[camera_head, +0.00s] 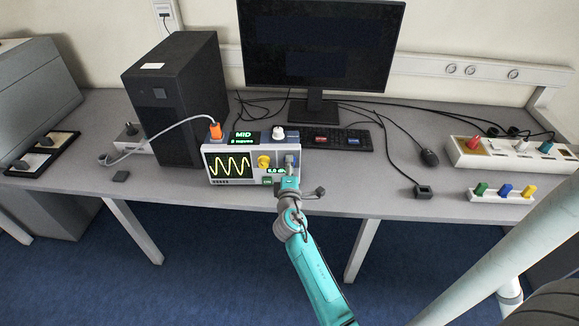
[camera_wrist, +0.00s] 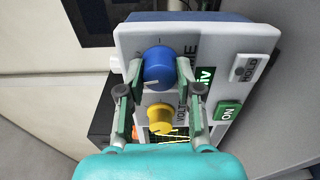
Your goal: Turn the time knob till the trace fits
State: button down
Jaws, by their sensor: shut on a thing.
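The oscilloscope (camera_head: 213,177) stands on the grey table in the head view. Its screen (camera_head: 230,165) shows a yellow wave trace with several peaks. A small green readout (camera_head: 276,170) beside the screen seems to read 5.0 and a unit. My gripper (camera_head: 289,168) is at the right of its front panel. In the wrist view, my gripper (camera_wrist: 159,82) is shut on the blue time knob (camera_wrist: 158,66), one finger on each side. A white mark shows on the knob's face. The yellow knob (camera_wrist: 160,117) sits beside it, also between the fingers. In the head view the blue knob is hidden by my gripper.
The green button (camera_wrist: 227,113) and the grey HOLD button (camera_wrist: 248,68) are right of the fingers. An orange plug (camera_head: 215,132), a green MID display (camera_head: 244,137) and a white knob (camera_head: 278,133) are on top. A black computer (camera_head: 180,100) stands to the left.

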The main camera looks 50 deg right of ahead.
jog(key=shift+n, duration=1.6)
jog(key=c, duration=0.8)
grip_release()
jog(key=shift+o, duration=0.2)
jog(key=v, duration=1.2)
jog(key=shift+f, duration=0.1)
